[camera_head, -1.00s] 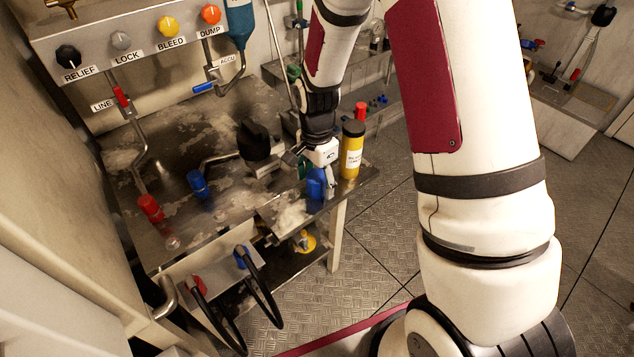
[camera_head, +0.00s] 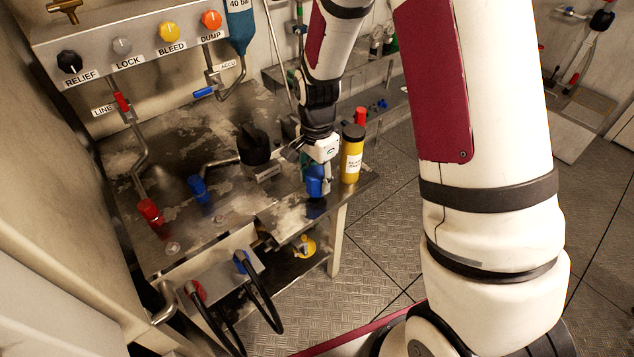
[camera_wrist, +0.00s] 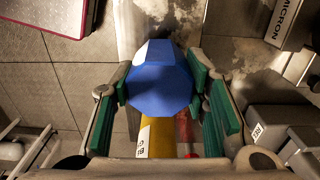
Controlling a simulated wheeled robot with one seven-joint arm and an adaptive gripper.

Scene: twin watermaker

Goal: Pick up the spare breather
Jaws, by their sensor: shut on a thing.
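The blue faceted breather (camera_head: 317,184) is at the front right corner of the steel bench (camera_head: 290,215). My gripper (camera_head: 318,172) comes down on it from above, with its green-padded fingers on either side. In the wrist view the blue breather (camera_wrist: 160,78) sits between the green finger pads, and the gripper is shut on it. A dark blue patch shows on the bench just below it, with the breather seeming slightly above the surface. Its lower part is hidden in the wrist view.
A yellow cylinder with a black cap (camera_head: 352,158) stands close to the right of my gripper, with a red-topped item (camera_head: 360,116) behind it. Blue (camera_head: 198,188) and red (camera_head: 150,212) fittings stand further left. Open floor lies right.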

